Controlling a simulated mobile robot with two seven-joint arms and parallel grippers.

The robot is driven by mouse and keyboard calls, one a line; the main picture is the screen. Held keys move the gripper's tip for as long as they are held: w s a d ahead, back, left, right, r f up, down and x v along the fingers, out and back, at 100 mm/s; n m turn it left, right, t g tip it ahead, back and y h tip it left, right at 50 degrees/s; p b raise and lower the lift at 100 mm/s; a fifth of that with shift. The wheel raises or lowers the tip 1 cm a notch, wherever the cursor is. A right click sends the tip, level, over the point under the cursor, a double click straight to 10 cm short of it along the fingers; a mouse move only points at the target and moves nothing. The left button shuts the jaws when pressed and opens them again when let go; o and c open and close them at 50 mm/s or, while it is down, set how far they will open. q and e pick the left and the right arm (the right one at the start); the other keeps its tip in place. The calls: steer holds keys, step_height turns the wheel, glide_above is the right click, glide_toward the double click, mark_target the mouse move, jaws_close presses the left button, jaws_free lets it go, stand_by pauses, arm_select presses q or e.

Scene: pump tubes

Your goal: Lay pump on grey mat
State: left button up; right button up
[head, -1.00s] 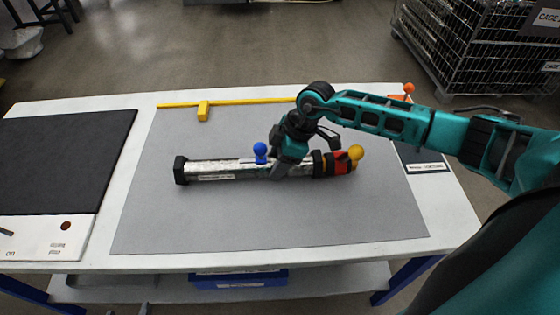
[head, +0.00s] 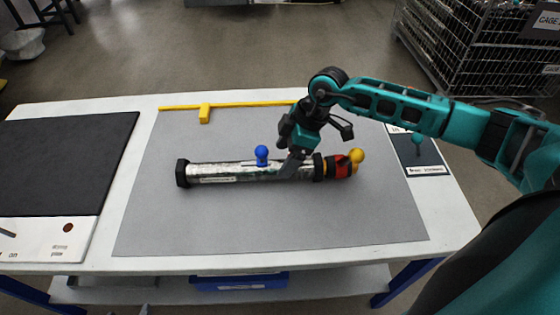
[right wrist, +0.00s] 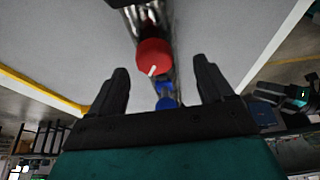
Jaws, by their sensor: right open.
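The pump (head: 230,171) is a silver tube with black end collars, a blue ball knob and a red and yellow right end. It lies flat on the grey mat (head: 270,220), running left to right. My right gripper (head: 298,160) is open over the right half of the tube, between the blue knob and the red end. In the right wrist view the tube (right wrist: 148,18), a red round knob and blue parts show beyond the open, empty fingers (right wrist: 160,85). Whether a finger touches the tube, I cannot tell. My left gripper is out of view.
A black mat (head: 62,160) covers the table's left side. A yellow bar (head: 230,104) with a small block lies along the grey mat's back edge. A dark labelled panel (head: 420,155) is at the right. The front of the grey mat is clear. Wire cages (head: 480,55) stand behind.

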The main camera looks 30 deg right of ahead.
steer(key=v, duration=0.7)
steer(key=shift+d+r, duration=0.1)
steer(key=shift+r, duration=0.1)
